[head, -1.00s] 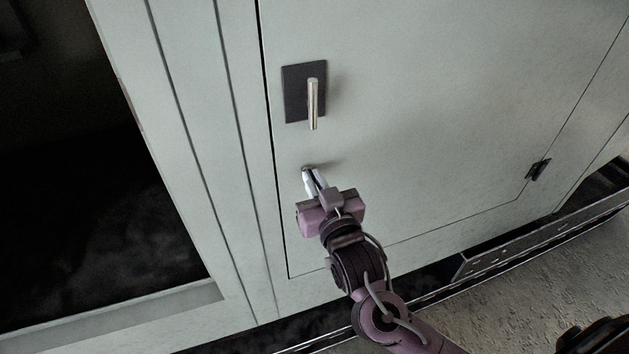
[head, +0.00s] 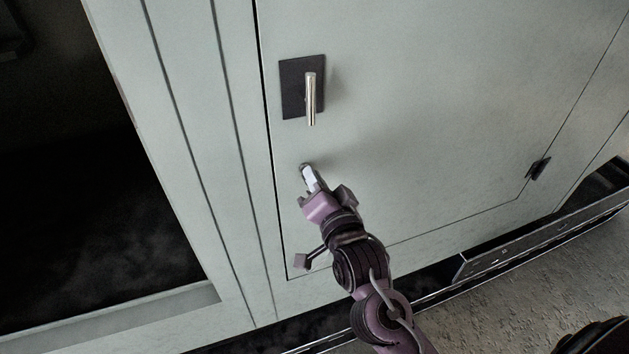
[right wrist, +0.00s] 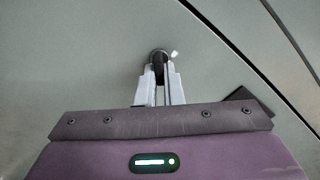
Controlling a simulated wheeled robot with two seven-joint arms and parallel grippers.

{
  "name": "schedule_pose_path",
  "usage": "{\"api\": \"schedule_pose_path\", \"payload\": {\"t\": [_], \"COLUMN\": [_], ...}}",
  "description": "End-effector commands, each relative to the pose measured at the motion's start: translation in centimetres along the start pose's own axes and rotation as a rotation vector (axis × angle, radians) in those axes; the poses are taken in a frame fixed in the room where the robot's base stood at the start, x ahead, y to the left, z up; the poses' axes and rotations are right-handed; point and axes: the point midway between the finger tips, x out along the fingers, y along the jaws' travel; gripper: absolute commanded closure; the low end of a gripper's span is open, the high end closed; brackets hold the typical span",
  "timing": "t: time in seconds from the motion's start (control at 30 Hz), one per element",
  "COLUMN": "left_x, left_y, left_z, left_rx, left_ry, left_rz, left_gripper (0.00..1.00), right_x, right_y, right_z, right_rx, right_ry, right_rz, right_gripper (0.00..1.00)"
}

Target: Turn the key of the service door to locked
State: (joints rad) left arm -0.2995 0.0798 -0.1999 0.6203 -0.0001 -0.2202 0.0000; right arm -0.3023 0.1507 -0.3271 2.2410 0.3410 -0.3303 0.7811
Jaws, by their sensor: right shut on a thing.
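The service door (head: 430,110) is a pale grey-green panel and looks shut in its frame. The key lock (head: 305,168) sits below the door handle; in the right wrist view the dark round key part (right wrist: 158,57) shows at my fingertips, with a small pale tip sticking out at its right. My right gripper (head: 308,177) is shut on the key, and it also shows in the right wrist view (right wrist: 160,72). The fingers hide most of the key, so its exact angle is unclear. My left gripper is not in view.
A silver lever handle (head: 311,98) on a dark plate hangs down above the lock. A hinge (head: 538,168) is at the door's right edge. A dark opening (head: 80,200) lies left of the frame. Floor shows at the lower right.

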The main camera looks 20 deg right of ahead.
Motion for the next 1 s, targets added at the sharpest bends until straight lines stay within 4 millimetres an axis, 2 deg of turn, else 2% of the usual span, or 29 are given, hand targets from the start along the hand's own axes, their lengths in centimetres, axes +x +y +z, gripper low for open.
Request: {"api": "schedule_pose_path", "payload": {"t": [0.5,0.7,1.0], "left_x": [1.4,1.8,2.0], "left_y": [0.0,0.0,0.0], "left_z": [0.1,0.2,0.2], "left_rx": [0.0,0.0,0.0], "left_ry": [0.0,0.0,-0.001], "left_rz": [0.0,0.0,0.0], "left_gripper": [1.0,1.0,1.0], "right_x": [0.0,0.0,0.0], "right_y": [0.5,0.5,0.5], "right_z": [0.1,0.1,0.2], "right_rx": [0.472,0.604,0.712], "right_ry": [0.002,0.002,0.001], "right_rz": [0.002,0.002,0.001], "right_gripper": [1.0,1.0,1.0]}}
